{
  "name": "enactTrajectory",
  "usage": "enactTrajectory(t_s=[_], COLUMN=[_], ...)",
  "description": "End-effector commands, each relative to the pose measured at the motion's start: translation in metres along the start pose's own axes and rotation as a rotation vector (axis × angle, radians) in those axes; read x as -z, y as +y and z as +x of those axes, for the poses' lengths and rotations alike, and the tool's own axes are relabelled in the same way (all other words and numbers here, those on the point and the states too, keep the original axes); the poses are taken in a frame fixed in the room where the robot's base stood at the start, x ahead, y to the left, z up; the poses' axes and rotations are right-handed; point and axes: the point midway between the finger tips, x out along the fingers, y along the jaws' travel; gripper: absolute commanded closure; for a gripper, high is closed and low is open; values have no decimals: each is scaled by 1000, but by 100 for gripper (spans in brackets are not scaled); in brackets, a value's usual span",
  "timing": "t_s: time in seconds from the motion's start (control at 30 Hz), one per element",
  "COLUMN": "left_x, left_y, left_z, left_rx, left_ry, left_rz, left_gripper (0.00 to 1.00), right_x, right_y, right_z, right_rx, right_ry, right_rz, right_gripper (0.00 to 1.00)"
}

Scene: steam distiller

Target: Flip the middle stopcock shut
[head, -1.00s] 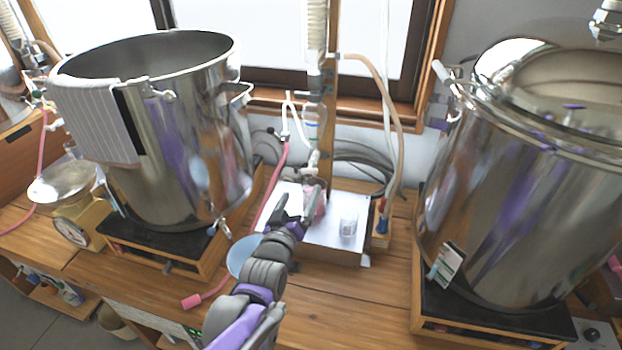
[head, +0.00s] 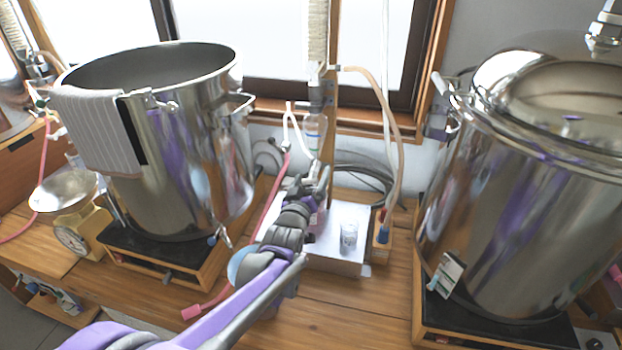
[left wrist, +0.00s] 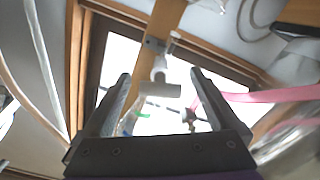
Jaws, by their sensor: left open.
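The middle glass column (head: 313,130) stands against the wooden post by the window, with a white tube and a pink hose beside it. My left gripper (head: 310,178) is open just below and in front of it, over the white-topped stand, and hides the column's lower end. In the left wrist view, a pale T-shaped piece (left wrist: 160,89), which looks like the stopcock, shows between the fingers of my left gripper (left wrist: 161,100). I cannot tell whether they touch it. A grey fitting (left wrist: 190,115) sits near the right finger. My right gripper is not in view.
A large open steel pot (head: 185,150) with a striped cloth stands at left, and a lidded one (head: 520,200) at right. The white-topped stand (head: 335,250) holds a small clear jar (head: 349,234). A tan hose (head: 398,125) hangs right of the post.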

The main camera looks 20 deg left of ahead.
Motion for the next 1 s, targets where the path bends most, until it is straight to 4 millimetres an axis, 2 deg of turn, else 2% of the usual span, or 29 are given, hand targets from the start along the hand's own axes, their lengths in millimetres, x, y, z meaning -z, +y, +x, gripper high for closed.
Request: enactTrajectory(t_s=[0.13, 0.57, 0.7, 1.0], left_x=[0, 0, 0, 0], left_y=[0, 0, 0, 0], left_z=[0, 0, 0, -1], left_rx=[0, 0, 0, 0], left_ry=[0, 0, 0, 0], left_rz=[0, 0, 37, 275], left_gripper=[7, 84, 85, 85], right_x=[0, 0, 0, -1], right_y=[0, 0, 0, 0], right_z=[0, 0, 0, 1], right_rx=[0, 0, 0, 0], right_ry=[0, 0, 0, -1], right_rz=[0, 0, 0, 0], right_gripper=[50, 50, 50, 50])
